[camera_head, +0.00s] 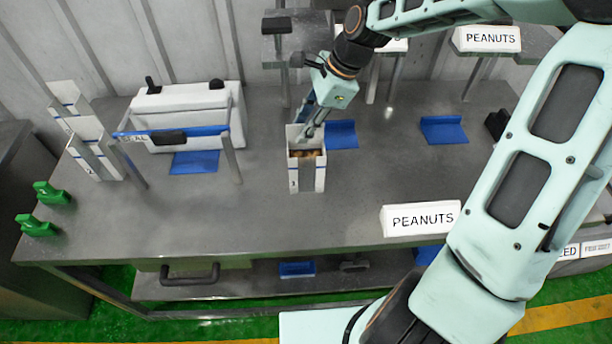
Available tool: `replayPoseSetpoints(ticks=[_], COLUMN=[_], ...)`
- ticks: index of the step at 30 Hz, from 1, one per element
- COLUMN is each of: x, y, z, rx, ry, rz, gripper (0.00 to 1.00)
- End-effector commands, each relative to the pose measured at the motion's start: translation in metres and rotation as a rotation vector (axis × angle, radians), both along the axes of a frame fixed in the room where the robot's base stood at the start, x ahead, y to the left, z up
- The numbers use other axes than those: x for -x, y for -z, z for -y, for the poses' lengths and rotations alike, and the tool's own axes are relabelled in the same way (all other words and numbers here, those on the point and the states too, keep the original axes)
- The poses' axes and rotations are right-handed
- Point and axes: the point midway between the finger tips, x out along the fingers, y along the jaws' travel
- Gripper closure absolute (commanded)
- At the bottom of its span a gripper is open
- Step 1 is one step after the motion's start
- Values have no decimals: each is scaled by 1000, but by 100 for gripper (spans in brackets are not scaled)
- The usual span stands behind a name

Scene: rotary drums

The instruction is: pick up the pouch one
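A white open-topped pouch (307,178) stands upright near the middle of the metal table, with brown contents showing inside. A small mark on its front is too small to read surely. My gripper (308,133) reaches down from behind to the pouch's top edge. Its fingertips overlap the pouch's opening, and I cannot tell whether they touch or grip it. More white pouch-like packs (92,150) stand at the table's left side, with small marks that I cannot read surely.
A white sealing machine (190,112) with a blue bar stands left of the pouch. Green clamps (38,225) sit at the left edge. A PEANUTS sign (420,218) stands at the front right. Blue pads (443,130) lie on the table. Bare tabletop lies before the pouch.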

Motion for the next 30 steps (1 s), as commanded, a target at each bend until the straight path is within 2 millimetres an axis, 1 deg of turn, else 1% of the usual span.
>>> replayPoseSetpoints(ticks=[4, 11, 30], x=[0, 0, -1], y=[0, 0, 0], z=[0, 0, 1], rx=[0, 0, 0], ry=[0, 0, 0], rz=[0, 0, 5], gripper=[75, 100, 100])
